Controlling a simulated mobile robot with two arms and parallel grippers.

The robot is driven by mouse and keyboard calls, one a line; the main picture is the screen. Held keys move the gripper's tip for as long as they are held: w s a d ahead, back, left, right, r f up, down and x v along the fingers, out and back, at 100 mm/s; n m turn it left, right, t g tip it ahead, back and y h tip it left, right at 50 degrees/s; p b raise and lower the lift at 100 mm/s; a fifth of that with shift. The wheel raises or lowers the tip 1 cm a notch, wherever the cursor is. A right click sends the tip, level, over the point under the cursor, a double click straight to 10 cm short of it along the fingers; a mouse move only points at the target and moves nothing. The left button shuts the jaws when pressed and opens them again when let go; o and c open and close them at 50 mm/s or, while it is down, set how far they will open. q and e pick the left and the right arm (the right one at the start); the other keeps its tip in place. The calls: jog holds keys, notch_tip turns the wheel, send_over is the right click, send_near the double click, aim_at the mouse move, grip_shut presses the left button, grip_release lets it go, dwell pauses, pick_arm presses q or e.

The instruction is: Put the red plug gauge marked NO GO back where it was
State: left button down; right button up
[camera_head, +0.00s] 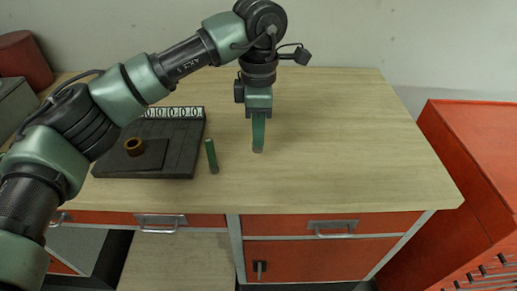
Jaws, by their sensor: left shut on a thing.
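My left gripper (258,148) points down over the middle of the table. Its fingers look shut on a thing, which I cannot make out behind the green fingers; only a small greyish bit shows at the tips. I see no red plug gauge marked NO GO anywhere in view. A green, pin-like piece (211,156) with a greyish lower end is to the left of the gripper, apart from it. My right gripper is not in view.
A row of white marked squares (175,112) runs along the fixture's back edge. The wooden tabletop (350,150) is clear on the right. A red cabinet (470,170) stands at the right. My left arm covers part of the table's left side.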

aim_at(258, 152)
pick_arm(q)
jog(key=shift+f, duration=1.2)
notch_tip(258, 152, down, 4)
jog(key=shift+p, duration=0.5)
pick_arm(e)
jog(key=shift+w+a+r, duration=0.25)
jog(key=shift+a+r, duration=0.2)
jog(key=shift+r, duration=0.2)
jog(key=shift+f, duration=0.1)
pick_arm(q)
jog(key=shift+f, duration=0.2)
jog(key=c, duration=1.4)
grip_release()
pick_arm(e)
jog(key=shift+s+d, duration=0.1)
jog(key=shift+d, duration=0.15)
pick_arm(q)
jog(key=shift+r, duration=0.15)
